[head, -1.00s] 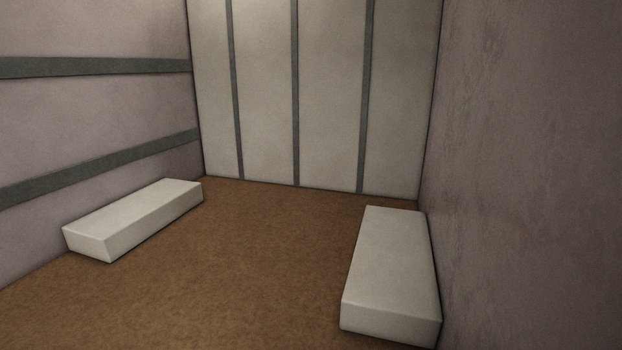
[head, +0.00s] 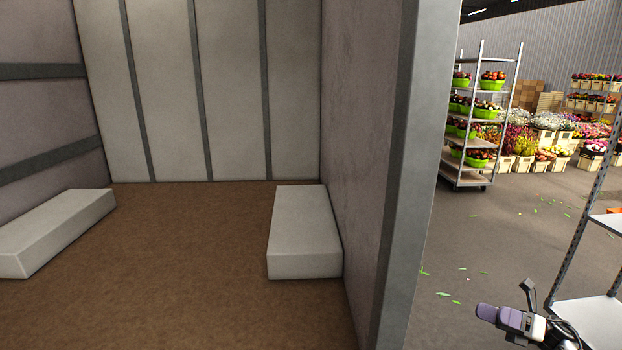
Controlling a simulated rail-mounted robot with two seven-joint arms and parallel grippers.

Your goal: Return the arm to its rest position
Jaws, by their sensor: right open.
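My right gripper (head: 528,297) shows at the lower right of the head view, outside the enclosure, with part of my right arm below it. It is open and I see nothing between its fingers. It is in front of the grey floor, close to a metal shelf rack. My left gripper is not in view.
A bare enclosure with a brown floor (head: 180,240) holds two white blocks, one left (head: 55,228) and one right (head: 304,230). A grey post (head: 400,200) ends its right wall. Beyond stand a flower trolley (head: 466,178), a rack (head: 583,235) at right and flower crates (head: 545,135).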

